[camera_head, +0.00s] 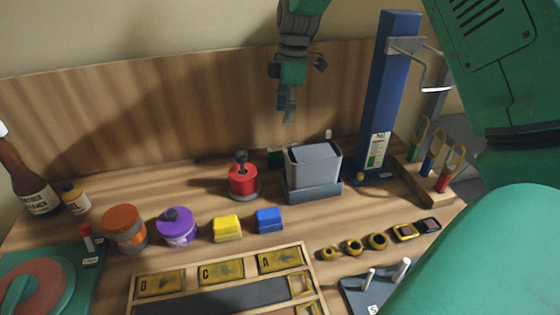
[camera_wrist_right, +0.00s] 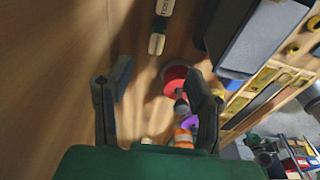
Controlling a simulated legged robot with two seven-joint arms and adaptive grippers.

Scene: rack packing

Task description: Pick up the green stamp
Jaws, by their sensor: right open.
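My right gripper (camera_head: 288,112) hangs in the air in front of the wooden back panel, above and behind the grey bin. In the wrist view, its two fingers (camera_wrist_right: 158,78) are spread with nothing between them. A small dark green piece (camera_head: 277,154) shows behind the bin, partly hidden by it. A green-handled piece (camera_head: 414,152) with a yellow loop stands in the rack at the right. I cannot tell which of these is the green stamp. In the wrist view, a small labelled piece (camera_wrist_right: 165,7) lies beyond the fingers. My left gripper is not in view.
The grey bin (camera_head: 315,168) and a red pot (camera_head: 243,181) stand below the gripper. A tall blue post (camera_head: 388,90) rises to the right. Yellow (camera_head: 227,229) and blue (camera_head: 269,220) blocks lie in front. A wooden tray (camera_head: 222,263) fills the front middle.

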